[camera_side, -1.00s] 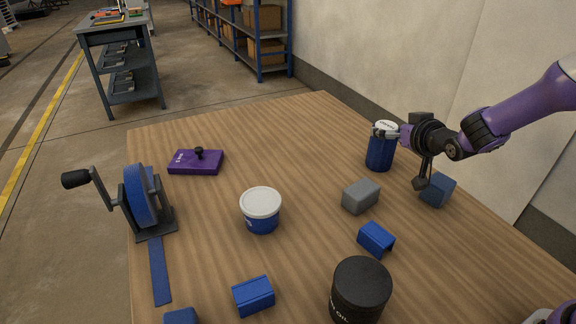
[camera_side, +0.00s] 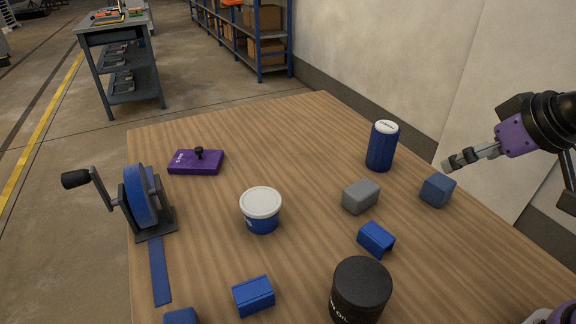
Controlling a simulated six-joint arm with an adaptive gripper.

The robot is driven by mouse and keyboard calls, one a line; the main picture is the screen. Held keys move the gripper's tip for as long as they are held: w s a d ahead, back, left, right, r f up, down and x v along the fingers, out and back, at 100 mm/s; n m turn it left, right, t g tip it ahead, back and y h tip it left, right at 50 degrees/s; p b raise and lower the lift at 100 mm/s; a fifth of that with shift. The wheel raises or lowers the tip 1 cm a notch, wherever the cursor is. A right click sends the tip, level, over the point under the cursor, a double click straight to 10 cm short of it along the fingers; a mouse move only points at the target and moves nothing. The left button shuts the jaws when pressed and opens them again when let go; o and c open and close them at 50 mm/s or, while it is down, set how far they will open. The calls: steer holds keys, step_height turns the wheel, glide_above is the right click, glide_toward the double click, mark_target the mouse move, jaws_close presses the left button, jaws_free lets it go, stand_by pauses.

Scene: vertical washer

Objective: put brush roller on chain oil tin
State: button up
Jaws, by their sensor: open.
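A dark blue upright cylinder with a white top (camera_side: 382,147), which looks like the brush roller, stands on the table towards the back right. The black chain oil tin (camera_side: 360,292) stands upright at the front, with part of an "OIL" label visible and nothing on its lid. My gripper (camera_side: 470,157) is at the right, above the table's right side. It is open and empty, pointing left, clear of the blue cylinder. One finger shows plainly; the other is hard to make out.
A white-lidded tub (camera_side: 261,209) stands mid-table. A crank reel (camera_side: 142,197) and purple box (camera_side: 196,162) are left. A wall rises behind the right edge.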

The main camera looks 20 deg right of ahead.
steer(key=shift+n+g, duration=0.4)
steer(key=shift+g, duration=0.3)
steer(key=s, duration=0.3)
steer(key=s+a, duration=0.1)
steer(key=shift+s+r, duration=0.25)
steer(key=m+t+h, duration=0.3)
steer(key=t, duration=0.4)
glide_toward(390, 143)
steer(key=x, duration=0.7)
steer(key=shift+w+d+f, duration=0.15)
steer(key=shift+w, duration=0.05)
steer(key=shift+n+t+y, duration=0.3)
steer(key=shift+f+x, duration=0.2)
steer(key=shift+x, duration=2.85)
steer(key=shift+s+d, duration=0.1)
steer(key=shift+s, duration=0.05)
steer(key=c, duration=1.3)
